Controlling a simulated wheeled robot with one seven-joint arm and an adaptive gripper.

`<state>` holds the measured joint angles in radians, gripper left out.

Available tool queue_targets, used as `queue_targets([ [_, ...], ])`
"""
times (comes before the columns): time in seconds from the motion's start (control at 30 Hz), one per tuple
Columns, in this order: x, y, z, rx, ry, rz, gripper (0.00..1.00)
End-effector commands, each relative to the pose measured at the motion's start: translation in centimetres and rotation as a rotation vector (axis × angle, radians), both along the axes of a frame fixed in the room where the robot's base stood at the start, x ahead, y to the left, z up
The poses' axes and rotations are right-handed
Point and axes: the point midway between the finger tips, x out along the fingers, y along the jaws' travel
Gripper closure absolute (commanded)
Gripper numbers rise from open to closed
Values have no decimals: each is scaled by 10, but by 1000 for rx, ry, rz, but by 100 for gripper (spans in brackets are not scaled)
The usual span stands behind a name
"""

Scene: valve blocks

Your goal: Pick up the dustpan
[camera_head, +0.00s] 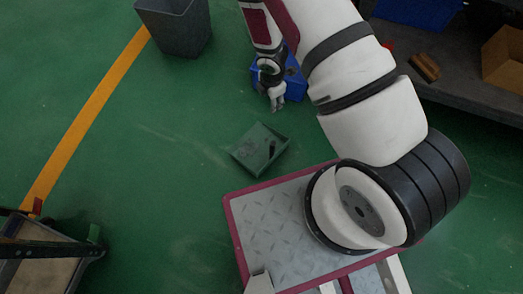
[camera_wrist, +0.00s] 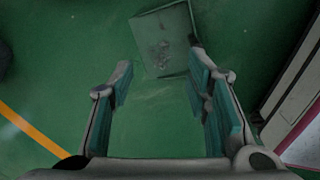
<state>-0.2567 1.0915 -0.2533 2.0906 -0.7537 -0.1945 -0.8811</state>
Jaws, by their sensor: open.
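The dustpan (camera_head: 252,152) is a dark green, square, shallow pan lying on the green floor, with a dark part at its right side. My gripper (camera_head: 275,104) is behind it in the head view, above the floor and apart from it. In the wrist view the dustpan (camera_wrist: 163,38) lies beyond the fingertips, top centre, slightly tilted in the picture. My gripper (camera_wrist: 160,75) is open there, with teal pads on both fingers and nothing between them. The dustpan's right edge is close to or behind the right fingertip in that view.
A blue container (camera_head: 296,85) is on the floor behind my gripper. A grey bin (camera_head: 178,28) stands at the upper left. A shelf (camera_head: 468,100) with boxes is at the right. A cart (camera_head: 40,265) is at the lower left. The floor left of the dustpan is clear.

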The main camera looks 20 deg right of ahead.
Motion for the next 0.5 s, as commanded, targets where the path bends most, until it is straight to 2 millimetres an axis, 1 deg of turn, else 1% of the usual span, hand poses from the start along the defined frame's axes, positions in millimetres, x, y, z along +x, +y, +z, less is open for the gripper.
queue_targets([
  [0.03, -12, 1, -37, 3, 32, 58, 56],
  [0.1, -26, 2, -71, 14, 63, 132, 56],
  [0.2, -44, 3, -108, 31, 98, 217, 56],
  [0.3, -58, 4, -130, 45, 122, 274, 56],
  [0.4, -65, 4, -143, 51, 134, 303, 56],
  [0.5, -67, 4, -155, 55, 138, 313, 56],
])
